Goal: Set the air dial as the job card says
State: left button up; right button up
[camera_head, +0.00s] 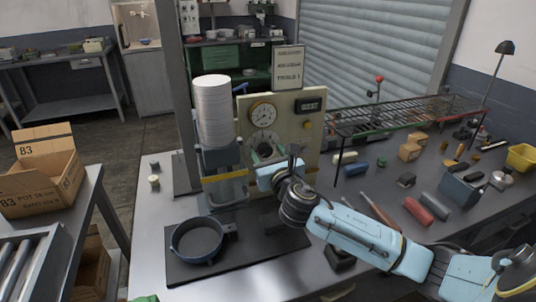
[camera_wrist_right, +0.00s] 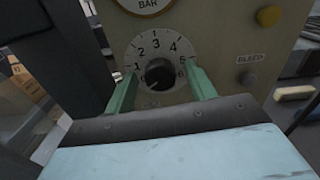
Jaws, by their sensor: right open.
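The air dial is a black knob (camera_wrist_right: 159,74) on a pale numbered plate (camera_wrist_right: 140,43) in the right wrist view. A small light mark on the knob seems to face the lower left; its exact setting cannot be read. My right gripper (camera_wrist_right: 162,86) is open, its green fingers either side of the knob; contact cannot be told. In the head view my right gripper (camera_head: 277,168) is in front of the cream panel (camera_head: 297,130) and partly hides the dial (camera_head: 266,148). The card (camera_head: 288,67) above the panel is too small to read surely. My left gripper is not in view.
A tall white stack (camera_head: 213,110) stands left of the panel; a dark pan (camera_head: 198,239) is in front. A wire rack (camera_head: 405,117) stands right.

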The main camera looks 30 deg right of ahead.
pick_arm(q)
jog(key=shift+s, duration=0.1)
pick_arm(e)
jog(key=c, duration=1)
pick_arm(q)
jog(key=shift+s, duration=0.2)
pick_arm(e)
jog(key=shift+o, duration=0.2)
